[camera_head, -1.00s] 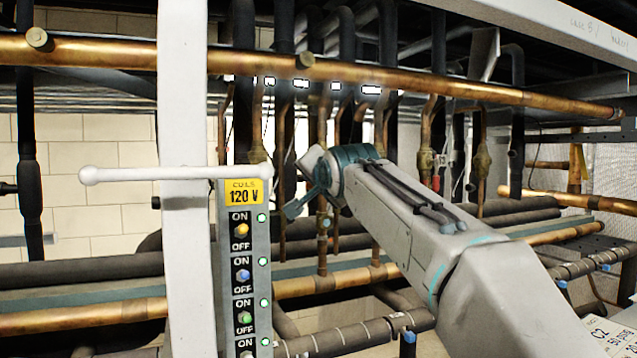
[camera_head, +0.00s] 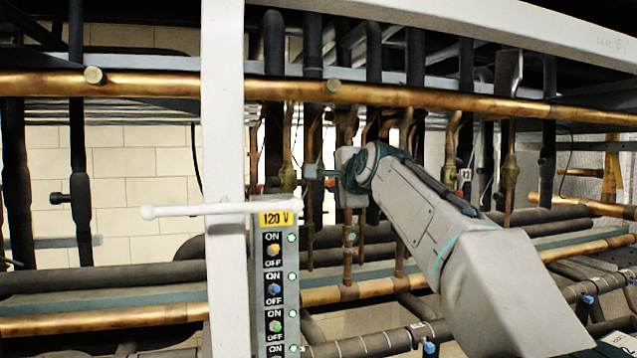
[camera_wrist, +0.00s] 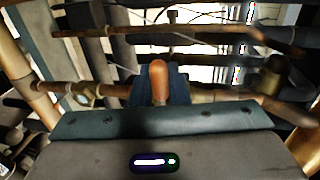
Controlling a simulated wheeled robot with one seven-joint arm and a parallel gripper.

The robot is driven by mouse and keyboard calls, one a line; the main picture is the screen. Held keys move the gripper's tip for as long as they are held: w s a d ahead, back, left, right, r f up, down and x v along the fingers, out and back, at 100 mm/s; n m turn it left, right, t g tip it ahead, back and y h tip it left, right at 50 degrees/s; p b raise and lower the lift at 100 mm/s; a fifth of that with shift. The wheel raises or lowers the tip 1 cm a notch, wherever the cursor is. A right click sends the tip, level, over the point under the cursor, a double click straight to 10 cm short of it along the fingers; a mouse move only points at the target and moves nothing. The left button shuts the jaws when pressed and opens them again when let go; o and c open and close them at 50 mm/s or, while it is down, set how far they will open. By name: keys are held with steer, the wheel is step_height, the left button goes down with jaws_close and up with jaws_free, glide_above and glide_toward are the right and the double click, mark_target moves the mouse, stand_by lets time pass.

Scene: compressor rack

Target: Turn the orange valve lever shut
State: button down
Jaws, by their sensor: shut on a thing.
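The orange valve lever (camera_wrist: 158,78) shows in the wrist view as a rounded orange end standing upright between the two dark fingers. My gripper (camera_wrist: 159,90) is shut on it. In the head view my gripper (camera_head: 318,173) points left at the upright pipes behind the white post, and the lever cannot be made out there. The valve body under the lever is hidden behind the gripper in the wrist view.
A white post (camera_head: 223,120) with a white horizontal handle (camera_head: 200,209) stands left of my arm. A switch panel (camera_head: 275,285) marked 120 V is beside it. A long copper pipe (camera_head: 440,97) crosses above my gripper, and insulated pipes (camera_head: 110,277) run below.

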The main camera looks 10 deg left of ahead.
steer(key=shift+r, duration=0.1)
stand_by(0.4)
steer(key=c, duration=1.4)
jaws_free()
steer(key=shift+c, duration=0.2)
steer(key=b+v, duration=0.4)
steer(key=v, duration=1)
